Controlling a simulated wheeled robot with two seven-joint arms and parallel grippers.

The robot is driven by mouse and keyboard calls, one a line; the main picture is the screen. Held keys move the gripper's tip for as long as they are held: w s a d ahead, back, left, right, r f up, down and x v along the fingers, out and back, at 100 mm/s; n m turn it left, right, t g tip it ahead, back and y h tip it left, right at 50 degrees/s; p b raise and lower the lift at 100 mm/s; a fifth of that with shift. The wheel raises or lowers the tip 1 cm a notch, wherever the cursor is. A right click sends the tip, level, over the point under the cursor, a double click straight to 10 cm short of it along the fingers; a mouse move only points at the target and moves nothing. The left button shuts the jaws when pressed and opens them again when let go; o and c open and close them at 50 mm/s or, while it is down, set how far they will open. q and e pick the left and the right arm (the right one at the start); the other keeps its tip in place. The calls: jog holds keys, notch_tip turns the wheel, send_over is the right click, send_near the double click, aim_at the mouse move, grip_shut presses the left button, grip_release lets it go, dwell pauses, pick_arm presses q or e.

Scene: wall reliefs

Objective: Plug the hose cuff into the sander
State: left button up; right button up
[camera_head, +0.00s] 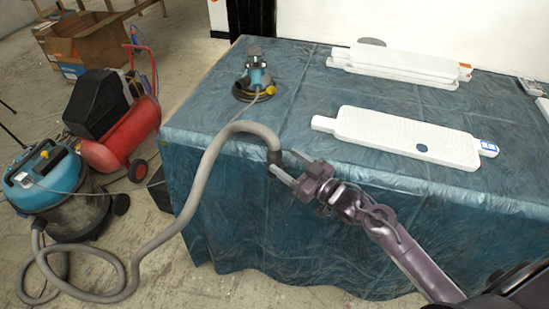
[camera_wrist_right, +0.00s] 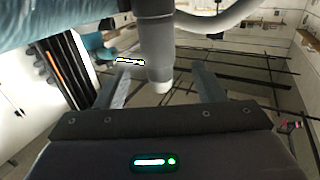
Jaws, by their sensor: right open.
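My right gripper (camera_head: 282,160) is open at the cuff. In the right wrist view the cuff (camera_wrist_right: 156,45) shows between the two spread fingers of the right gripper (camera_wrist_right: 160,82), with a gap visible on each side and a pale tip pointing down. The sander (camera_head: 257,76), blue with a dark top, stands on the table behind the cuff. My left gripper is not in view.
The table (camera_head: 300,110) has a blue plastic cover. A white relief panel (camera_head: 390,133) lies to the right, with stacked white panels (camera_head: 400,62) behind. The hose runs down to a blue vacuum (camera_head: 45,180) on the floor, beside a red compressor (camera_head: 125,135).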

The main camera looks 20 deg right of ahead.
aim_at(280, 157)
jog(key=x, duration=0.5)
jog(key=shift+w+a+f+p, duration=0.1)
jog(key=shift+w+f+p, duration=0.15)
jog(key=shift+w+p, duration=0.1)
jog(key=c, duration=1.1)
jog(key=shift+o, duration=0.2)
jog(key=shift+r, duration=0.1)
